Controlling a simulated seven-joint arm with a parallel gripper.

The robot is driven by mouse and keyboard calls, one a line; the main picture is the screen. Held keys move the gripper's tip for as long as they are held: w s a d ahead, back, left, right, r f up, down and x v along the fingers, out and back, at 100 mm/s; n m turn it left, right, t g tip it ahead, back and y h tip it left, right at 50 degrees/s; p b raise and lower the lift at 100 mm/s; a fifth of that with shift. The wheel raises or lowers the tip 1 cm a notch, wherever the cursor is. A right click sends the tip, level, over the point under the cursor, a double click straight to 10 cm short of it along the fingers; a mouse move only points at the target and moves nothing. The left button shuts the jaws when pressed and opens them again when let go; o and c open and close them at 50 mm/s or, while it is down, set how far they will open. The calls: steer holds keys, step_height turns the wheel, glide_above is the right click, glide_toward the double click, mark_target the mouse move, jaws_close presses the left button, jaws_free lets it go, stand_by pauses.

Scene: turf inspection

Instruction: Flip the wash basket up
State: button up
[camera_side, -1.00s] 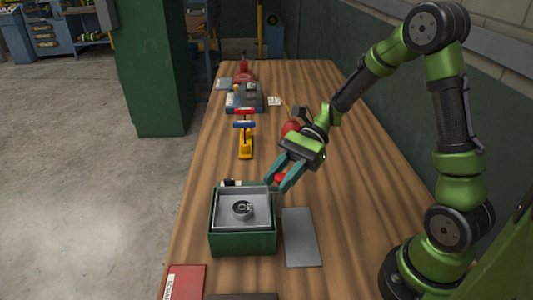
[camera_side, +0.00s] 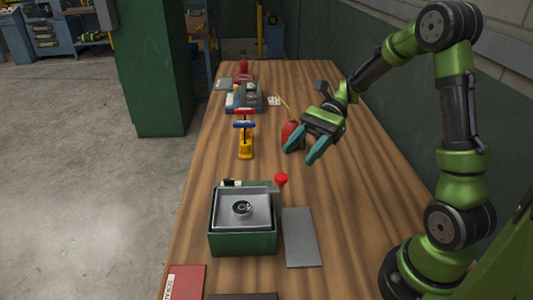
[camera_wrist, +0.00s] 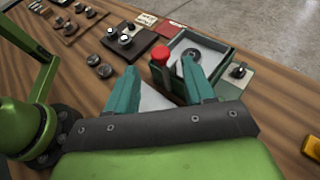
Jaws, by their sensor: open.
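The wash basket (camera_side: 262,219) is a grey metal tray seated in the top of a green box (camera_side: 243,243), with a dark ring-shaped part (camera_side: 242,209) in it. It looks roughly level. A lever with a red knob (camera_side: 281,180) stands at the box's back right corner. My gripper (camera_side: 303,152) is open and empty, behind and above the knob, clear of it. In the wrist view the red knob (camera_wrist: 160,53) appears just beyond the gap between the fingertips, and the basket (camera_wrist: 207,59) lies right of it.
A grey plate (camera_side: 301,238) lies right of the box. A yellow stand with a red and blue top (camera_side: 245,138) is behind it. A red round object (camera_side: 291,131) is by my gripper. Red and dark flat items lie in front.

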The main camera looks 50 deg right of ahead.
steer(key=v, duration=0.9)
steer(key=shift+f, duration=0.1)
steer(key=s+a+f+n+h, duration=0.2)
steer(key=s+f+n+h, duration=0.3)
steer(key=h, duration=0.3)
steer(key=s+a+r+n+t+h, duration=0.3)
steer(key=s+a+r+n+t, duration=0.1)
steer(key=a+r+n+t, duration=0.3)
steer(key=a+r+n, duration=0.1)
steer(key=a+n, duration=0.1)
steer(key=shift+a+r+h, duration=0.25)
steer(key=shift+a+h, duration=0.05)
steer(key=shift+a, duration=0.1)
